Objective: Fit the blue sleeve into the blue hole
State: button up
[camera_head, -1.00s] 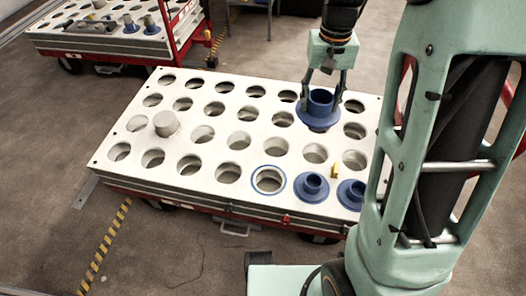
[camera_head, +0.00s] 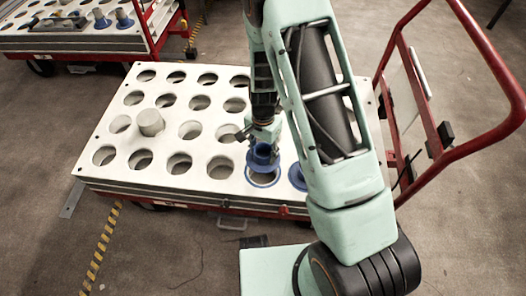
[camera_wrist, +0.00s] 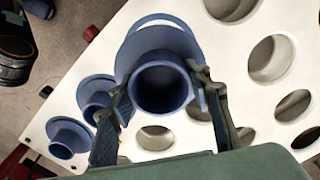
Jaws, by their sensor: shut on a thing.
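My gripper (camera_head: 262,146) is shut on a blue flanged sleeve (camera_head: 263,157) and holds it upright at the front of the white perforated plate (camera_head: 135,187). The sleeve is just over the blue-ringed hole (camera_head: 264,183), whose near rim shows below the flange. In the wrist view the fingers grip the sleeve's tube (camera_wrist: 163,84) from both sides. The wide flange covers most of the hole, and an arc of the blue ring (camera_wrist: 152,18) shows beyond it, so the two look offset there. I cannot tell the gap between flange and plate.
Other blue flanged sleeves stand close by on the plate, in the wrist view (camera_wrist: 96,92) and partly behind my arm (camera_head: 297,178). A grey cylinder (camera_head: 151,122) stands at the left. A red cart handle (camera_head: 480,60) rises at the right. Another cart (camera_head: 80,42) stands at the back left.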

aim_at(263, 147)
jog(key=shift+a, duration=0.1)
dwell(0.3)
jog(key=shift+f+b, duration=2.15)
jog(key=shift+f, duration=0.75)
jog(key=shift+f+b, duration=1.25)
jog(key=shift+f, duration=0.4)
jog(key=o, duration=1.4)
jog(key=shift+r, duration=0.1)
notch_tip(263, 147, up, 12)
jog(key=shift+f, duration=0.1)
